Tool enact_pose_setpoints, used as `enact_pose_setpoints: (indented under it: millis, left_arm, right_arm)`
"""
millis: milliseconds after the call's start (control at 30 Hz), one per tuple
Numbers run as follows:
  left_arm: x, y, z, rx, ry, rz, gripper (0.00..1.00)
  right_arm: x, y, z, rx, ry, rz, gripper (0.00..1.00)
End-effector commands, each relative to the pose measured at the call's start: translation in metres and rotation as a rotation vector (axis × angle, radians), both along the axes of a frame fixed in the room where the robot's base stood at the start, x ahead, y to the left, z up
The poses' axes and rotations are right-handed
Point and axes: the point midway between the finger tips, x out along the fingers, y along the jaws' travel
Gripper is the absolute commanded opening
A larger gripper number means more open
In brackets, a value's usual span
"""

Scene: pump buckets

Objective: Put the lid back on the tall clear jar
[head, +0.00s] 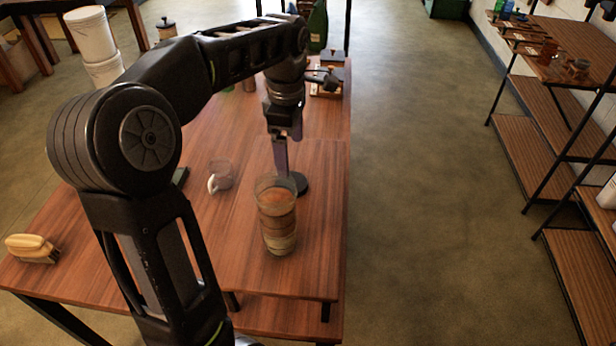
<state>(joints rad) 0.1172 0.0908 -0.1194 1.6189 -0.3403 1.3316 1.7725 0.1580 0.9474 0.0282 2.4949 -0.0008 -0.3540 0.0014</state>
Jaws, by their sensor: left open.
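The tall clear jar (278,228) stands upright and open on the wooden table, with brownish layered contents. A dark round disc, which looks like its lid (300,184), lies on the table just behind and right of the jar, partly hidden by it. My left gripper (282,166) points down behind the jar, beside the disc. It is open and holds nothing that I can see. Its fingertips are partly hidden near the jar's rim, so I cannot tell whether they touch the disc. My right gripper is not in view.
A clear mug (220,177) stands left of the jar. A wooden brush (32,247) lies at the table's left end. Small items stand at the far end of the table (318,215). White buckets (92,36) are stacked beyond it. Shelves (545,150) stand right, across open floor.

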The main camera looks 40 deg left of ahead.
Motion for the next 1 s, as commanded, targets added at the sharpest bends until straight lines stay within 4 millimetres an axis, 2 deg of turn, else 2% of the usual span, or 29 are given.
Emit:
enact_pose_setpoints:
  millis: [200,500,800,1000]
  left_arm:
    - [-0.008,-0.002,0.000,-0.008,0.030,0.124,0.91]
    - [-0.007,-0.002,-0.001,-0.009,0.028,0.128,0.91]
    - [-0.007,-0.002,-0.025,-0.010,0.029,0.127,0.91]
    - [-0.007,-0.002,-0.027,-0.010,0.026,0.127,0.91]
  right_arm:
    - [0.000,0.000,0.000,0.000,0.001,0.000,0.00]
    - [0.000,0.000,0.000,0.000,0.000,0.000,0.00]
    - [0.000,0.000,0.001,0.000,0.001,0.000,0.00]
    - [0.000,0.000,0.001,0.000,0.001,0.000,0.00]
